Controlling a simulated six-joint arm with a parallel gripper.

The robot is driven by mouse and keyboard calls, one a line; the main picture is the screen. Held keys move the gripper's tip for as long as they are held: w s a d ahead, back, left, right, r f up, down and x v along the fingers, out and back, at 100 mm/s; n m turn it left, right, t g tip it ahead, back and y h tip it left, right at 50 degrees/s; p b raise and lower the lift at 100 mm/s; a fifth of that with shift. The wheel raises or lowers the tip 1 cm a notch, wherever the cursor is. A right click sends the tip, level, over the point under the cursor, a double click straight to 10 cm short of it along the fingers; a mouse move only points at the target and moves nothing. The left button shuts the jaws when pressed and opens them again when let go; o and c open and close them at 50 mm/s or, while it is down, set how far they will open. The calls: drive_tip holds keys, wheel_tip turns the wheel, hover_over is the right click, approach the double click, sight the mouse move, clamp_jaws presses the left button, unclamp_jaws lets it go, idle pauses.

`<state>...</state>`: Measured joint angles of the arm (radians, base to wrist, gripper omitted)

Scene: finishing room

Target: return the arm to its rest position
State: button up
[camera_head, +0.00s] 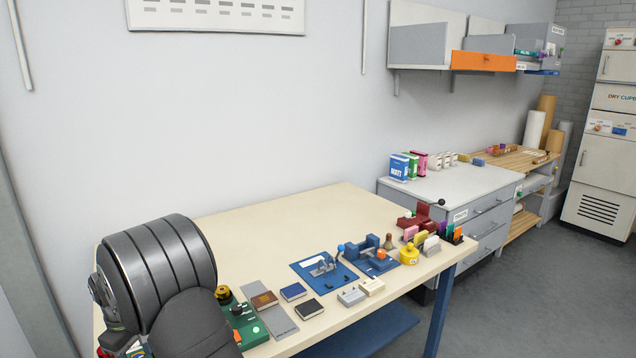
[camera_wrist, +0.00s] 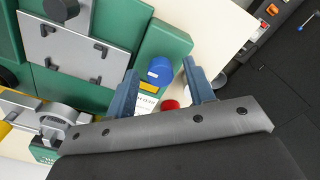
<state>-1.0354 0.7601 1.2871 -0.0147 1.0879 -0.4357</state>
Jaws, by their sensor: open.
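My gripper (camera_wrist: 158,95) shows in the wrist view with its two blue-grey fingers apart and nothing held between them. Beyond and between the fingers are a blue round knob (camera_wrist: 160,70) on a green machine and a red round piece (camera_wrist: 170,104) by a white label. How far the fingers are from these I cannot tell. In the head view my dark arm (camera_head: 160,275) stands at the table's left end, and my gripper is hidden there.
The cream table (camera_head: 270,225) has a clear back half. Along its front lie small boxes (camera_head: 293,291), blue fixtures (camera_head: 323,269) and a yellow bottle (camera_head: 409,254). A green device (camera_head: 246,325) sits beside my arm. A grey drawer cabinet (camera_head: 455,185) stands to the right.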

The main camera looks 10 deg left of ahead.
drive_tip(key=shift+m, duration=1.6)
